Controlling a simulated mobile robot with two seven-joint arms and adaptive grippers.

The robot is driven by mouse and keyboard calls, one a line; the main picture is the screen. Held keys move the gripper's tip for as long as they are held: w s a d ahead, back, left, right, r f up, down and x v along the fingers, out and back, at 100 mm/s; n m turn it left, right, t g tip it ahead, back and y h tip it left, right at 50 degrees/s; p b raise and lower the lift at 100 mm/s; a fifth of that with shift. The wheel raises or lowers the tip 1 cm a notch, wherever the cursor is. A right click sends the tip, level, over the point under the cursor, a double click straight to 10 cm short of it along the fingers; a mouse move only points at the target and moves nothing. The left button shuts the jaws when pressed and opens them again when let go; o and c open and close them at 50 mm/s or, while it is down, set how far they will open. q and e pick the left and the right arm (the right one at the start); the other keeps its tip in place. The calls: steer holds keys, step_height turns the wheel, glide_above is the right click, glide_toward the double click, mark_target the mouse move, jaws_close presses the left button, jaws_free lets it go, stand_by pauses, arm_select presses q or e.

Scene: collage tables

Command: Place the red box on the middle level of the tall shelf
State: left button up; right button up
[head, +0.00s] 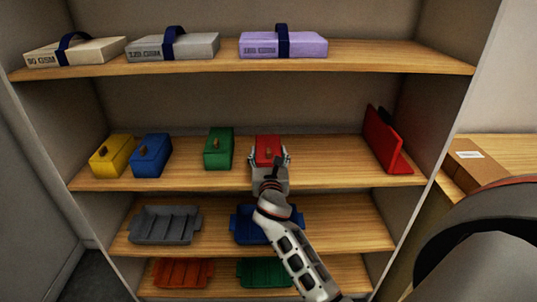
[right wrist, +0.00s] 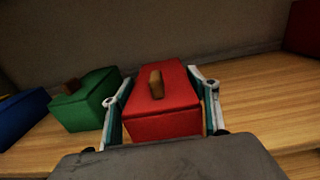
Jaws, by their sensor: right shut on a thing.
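The red box (head: 267,144), with a small brown knob on its lid, is at the middle level (head: 330,176) of the tall shelf, right of the green box. My right gripper (head: 268,158) is shut on it from the front. In the right wrist view the red box (right wrist: 162,100) sits between the two fingers of my right gripper (right wrist: 163,110), one on each side. It looks upright and level. Its underside is hidden, so I cannot tell whether it touches the board. My left gripper is not in view.
The same level holds a yellow box (head: 112,156), a blue box (head: 151,155), a green box (head: 218,148) and a red slanted object (head: 386,141) at the right. Packages with straps lie above, trays (head: 165,225) below. A cardboard box (head: 476,163) stands on a side surface.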

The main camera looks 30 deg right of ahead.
steer(key=shift+f, duration=0.15)
steer(key=o, duration=1.1)
steer(key=shift+o, duration=0.2)
